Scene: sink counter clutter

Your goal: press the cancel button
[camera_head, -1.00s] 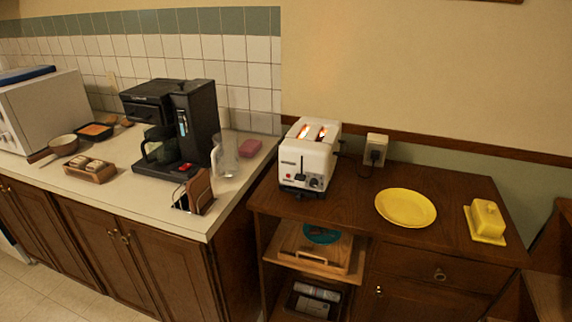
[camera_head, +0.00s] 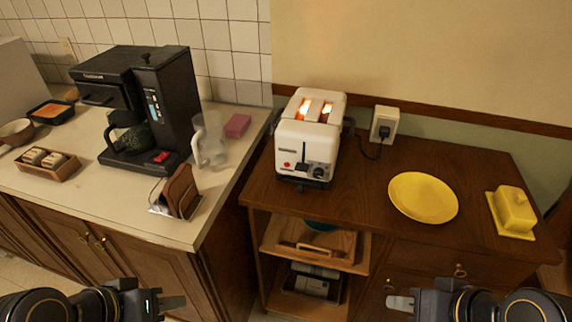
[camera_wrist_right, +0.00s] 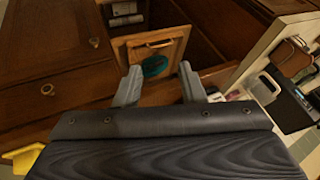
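A white toaster (camera_head: 309,133) stands upright on the brown wooden cabinet, its slots glowing orange. On its front are a small red button (camera_head: 287,165), a dark lever and a round dark knob (camera_head: 317,171); any lettering is too small to read. My left gripper (camera_head: 173,302) is at the lower left of the head view, well apart from the toaster; its finger gap cannot be made out. My right gripper (camera_head: 400,303) is low in front of the cabinet, below and right of the toaster. In the right wrist view the right gripper (camera_wrist_right: 160,86) is open and empty.
A yellow plate (camera_head: 423,197) and a yellow butter dish (camera_head: 512,211) lie right of the toaster. A wall outlet (camera_head: 384,124) holds its plug. Left, a black coffee maker (camera_head: 150,105), glass pitcher (camera_head: 209,142) and brown-slotted holder (camera_head: 177,192) occupy the pale counter.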

